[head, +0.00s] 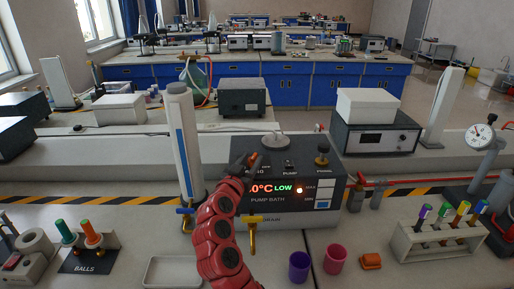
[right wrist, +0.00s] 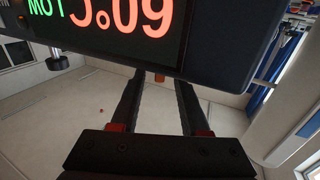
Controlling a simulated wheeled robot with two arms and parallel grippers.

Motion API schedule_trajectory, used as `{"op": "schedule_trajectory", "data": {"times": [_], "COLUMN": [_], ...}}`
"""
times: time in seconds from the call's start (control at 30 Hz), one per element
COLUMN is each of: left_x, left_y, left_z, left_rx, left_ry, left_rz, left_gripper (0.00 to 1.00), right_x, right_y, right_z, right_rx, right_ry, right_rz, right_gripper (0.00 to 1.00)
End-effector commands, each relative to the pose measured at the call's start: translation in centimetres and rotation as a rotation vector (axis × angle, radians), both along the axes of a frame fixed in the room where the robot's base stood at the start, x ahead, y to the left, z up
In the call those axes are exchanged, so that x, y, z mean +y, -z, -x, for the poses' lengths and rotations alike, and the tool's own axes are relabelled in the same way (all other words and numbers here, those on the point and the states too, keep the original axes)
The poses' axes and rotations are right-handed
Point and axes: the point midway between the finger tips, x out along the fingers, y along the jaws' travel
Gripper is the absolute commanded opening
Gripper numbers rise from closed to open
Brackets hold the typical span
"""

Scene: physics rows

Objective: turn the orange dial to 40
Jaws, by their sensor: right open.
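The grey pump bath (head: 285,215) stands on the front bench. Its display (head: 265,188) reads about 60°C in red and LOW in green, partly covered by my arm. In the right wrist view the display (right wrist: 120,20) shows upside down and close, with a small orange spot (right wrist: 21,18) beyond LOW. My left gripper is not in view.
A white column (head: 180,140) stands left of the bath. A yellow tap (head: 254,228) juts from its front. A purple cup (head: 299,266), a pink cup (head: 335,259) and a tube rack (head: 435,240) stand front right. A white tray (head: 172,271) lies front left.

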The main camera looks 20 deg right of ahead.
Motion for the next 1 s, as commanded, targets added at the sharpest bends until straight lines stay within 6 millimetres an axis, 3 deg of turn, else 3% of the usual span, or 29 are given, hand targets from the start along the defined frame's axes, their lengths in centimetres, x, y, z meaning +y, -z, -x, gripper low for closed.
{"op": "schedule_trajectory", "data": {"times": [0.1, 0.3, 0.73, 1.0], "left_x": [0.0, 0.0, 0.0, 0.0], "left_y": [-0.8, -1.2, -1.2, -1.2], "left_z": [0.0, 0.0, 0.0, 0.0], "left_rx": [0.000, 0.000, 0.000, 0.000], "left_ry": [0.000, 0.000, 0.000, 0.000], "left_rz": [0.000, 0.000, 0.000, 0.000], "left_gripper": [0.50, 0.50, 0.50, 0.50], "right_x": [-1.7, -3.1, -3.6, -3.6], "right_y": [-0.2, -0.1, 0.1, 0.1], "right_z": [-1.9, -3.8, -4.5, -4.5], "right_rx": [0.003, 0.001, 0.001, 0.001], "right_ry": [0.005, 0.003, 0.000, 0.000], "right_rz": [0.001, 0.002, 0.002, 0.002], "right_gripper": [0.45, 0.45, 0.45, 0.00]}}
